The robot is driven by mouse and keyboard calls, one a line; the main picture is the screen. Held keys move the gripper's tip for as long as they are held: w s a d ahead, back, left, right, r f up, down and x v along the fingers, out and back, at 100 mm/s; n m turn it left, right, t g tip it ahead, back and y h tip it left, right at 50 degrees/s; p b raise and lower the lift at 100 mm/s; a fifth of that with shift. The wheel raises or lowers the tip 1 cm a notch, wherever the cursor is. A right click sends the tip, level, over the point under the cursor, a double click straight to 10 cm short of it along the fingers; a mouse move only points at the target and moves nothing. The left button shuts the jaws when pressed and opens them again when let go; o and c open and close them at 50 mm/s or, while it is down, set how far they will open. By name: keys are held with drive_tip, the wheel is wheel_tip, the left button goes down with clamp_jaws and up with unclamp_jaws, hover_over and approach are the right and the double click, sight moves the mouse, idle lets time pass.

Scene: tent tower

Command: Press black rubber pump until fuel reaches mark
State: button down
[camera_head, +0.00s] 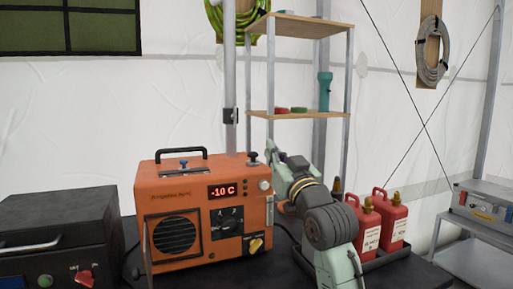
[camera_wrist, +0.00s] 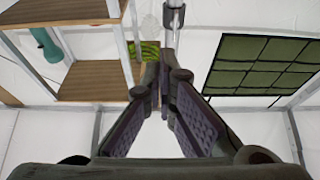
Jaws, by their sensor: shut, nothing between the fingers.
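An orange heater unit (camera_head: 178,200) stands on the dark table, with a red display reading -10 C (camera_head: 223,191). A small black knob (camera_head: 252,156) sits on its top right corner; it may be the rubber pump, but I cannot tell for sure. My gripper (camera_head: 271,151) is at the heater's upper right, close beside that knob; I cannot tell whether they touch. In the wrist view my gripper (camera_wrist: 164,75) is shut, its fingers meeting with nothing between them. I cannot make out a fuel level or mark.
Two red bottles (camera_head: 365,228) stand in a black tray (camera_head: 392,256) right of my arm. A dark box (camera_head: 60,235) is at left. A shelf (camera_head: 300,115) with a teal flashlight (camera_head: 324,92) stands behind; a metal pole (camera_head: 230,80) rises behind the heater.

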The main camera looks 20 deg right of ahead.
wheel_tip(320, 180, up, 4)
drive_tip(key=p, duration=0.5)
hover_over(253, 156)
drive_tip(key=s+d, duration=0.1)
wheel_tip(253, 156, down, 4)
drive_tip(key=shift+s+d, duration=0.1)
drive_tip(key=shift+f, duration=0.35)
drive_tip(key=shift+f, duration=0.1)
